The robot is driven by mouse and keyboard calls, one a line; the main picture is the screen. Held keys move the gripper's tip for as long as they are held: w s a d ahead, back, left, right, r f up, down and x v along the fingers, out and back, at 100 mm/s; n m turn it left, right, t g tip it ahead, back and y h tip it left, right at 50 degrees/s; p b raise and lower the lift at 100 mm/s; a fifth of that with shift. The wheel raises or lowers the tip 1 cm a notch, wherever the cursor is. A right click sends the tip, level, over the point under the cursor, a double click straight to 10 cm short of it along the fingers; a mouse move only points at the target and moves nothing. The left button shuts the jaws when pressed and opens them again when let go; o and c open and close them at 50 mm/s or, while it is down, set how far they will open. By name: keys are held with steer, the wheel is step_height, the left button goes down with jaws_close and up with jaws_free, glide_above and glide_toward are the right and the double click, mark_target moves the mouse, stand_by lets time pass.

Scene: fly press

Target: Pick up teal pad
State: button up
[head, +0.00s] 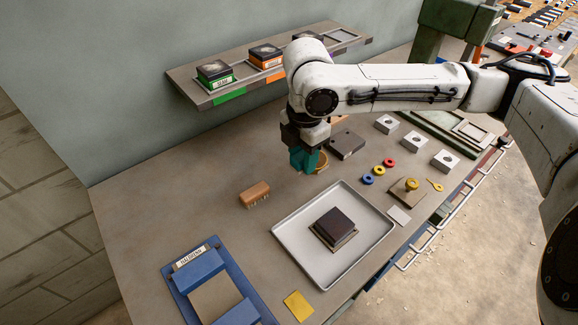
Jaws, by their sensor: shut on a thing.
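My gripper (304,158) points down over the middle of the bench, just left of a round tan dish. It is shut on the teal pad (297,159), which shows as teal faces below the dark gripper body. The wrist and jaws hide much of the pad. I cannot tell whether its underside is clear of the bench.
A grey tray (285,240) holds a dark square block (334,228). A wooden brush (255,194) lies to the left, near a blue frame (222,290). Coloured rings and white blocks lie on the right. Bare bench shows left of the brush.

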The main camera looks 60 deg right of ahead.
steer(key=s+r+p, duration=0.3)
steer(key=s+r, duration=0.1)
steer(key=s, duration=0.5)
steer(key=shift+s+a+r+p, duration=0.2)
steer(key=shift+a+r+p, duration=0.15)
steer(key=shift+a+p, duration=0.05)
